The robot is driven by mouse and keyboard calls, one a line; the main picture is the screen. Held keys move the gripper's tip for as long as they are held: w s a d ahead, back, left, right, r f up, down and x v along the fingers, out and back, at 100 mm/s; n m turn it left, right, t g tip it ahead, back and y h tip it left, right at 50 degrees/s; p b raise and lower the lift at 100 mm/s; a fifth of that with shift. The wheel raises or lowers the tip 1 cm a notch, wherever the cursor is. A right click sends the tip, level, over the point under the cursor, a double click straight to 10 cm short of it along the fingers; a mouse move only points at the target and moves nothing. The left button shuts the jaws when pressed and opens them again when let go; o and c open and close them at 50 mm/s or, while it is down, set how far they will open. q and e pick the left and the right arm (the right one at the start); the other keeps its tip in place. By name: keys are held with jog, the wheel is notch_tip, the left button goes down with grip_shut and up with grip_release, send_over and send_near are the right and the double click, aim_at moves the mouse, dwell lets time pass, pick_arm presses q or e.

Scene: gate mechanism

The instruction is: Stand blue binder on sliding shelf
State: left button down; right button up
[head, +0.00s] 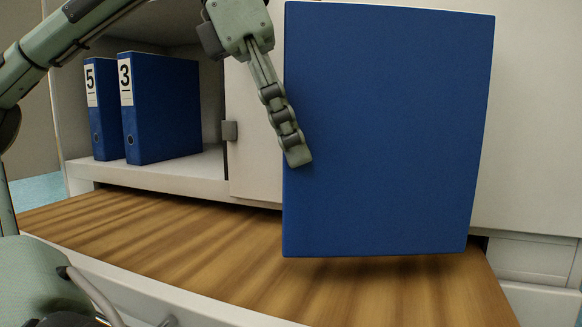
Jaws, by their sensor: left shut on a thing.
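A large blue binder (390,130) is upright in the head view, its broad side facing me. My left gripper (298,158) is shut on the binder's left edge. One finger shows on the near side; the other is hidden behind the binder. The binder's lower edge seems to hang just above the wooden sliding shelf (190,245), with a shadow beneath it. I cannot tell for certain whether it touches. My right gripper is not in view.
Two blue binders, marked 5 (101,110) and 3 (160,108), stand in the open cabinet compartment (150,170) at the left. A pale door panel (255,150) with a small grey handle (230,131) is behind my gripper. The shelf's left part is clear.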

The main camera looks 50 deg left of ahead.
aim_at(291, 170)
pick_arm(q)
notch_tip(291, 170, down, 4)
jog(key=shift+r+b, duration=0.1)
jog(key=shift+b, duration=0.25)
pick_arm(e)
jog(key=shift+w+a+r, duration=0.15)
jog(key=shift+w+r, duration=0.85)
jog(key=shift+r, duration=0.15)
pick_arm(q)
jog(key=c, duration=0.6)
grip_release()
jog(key=shift+c, duration=0.2)
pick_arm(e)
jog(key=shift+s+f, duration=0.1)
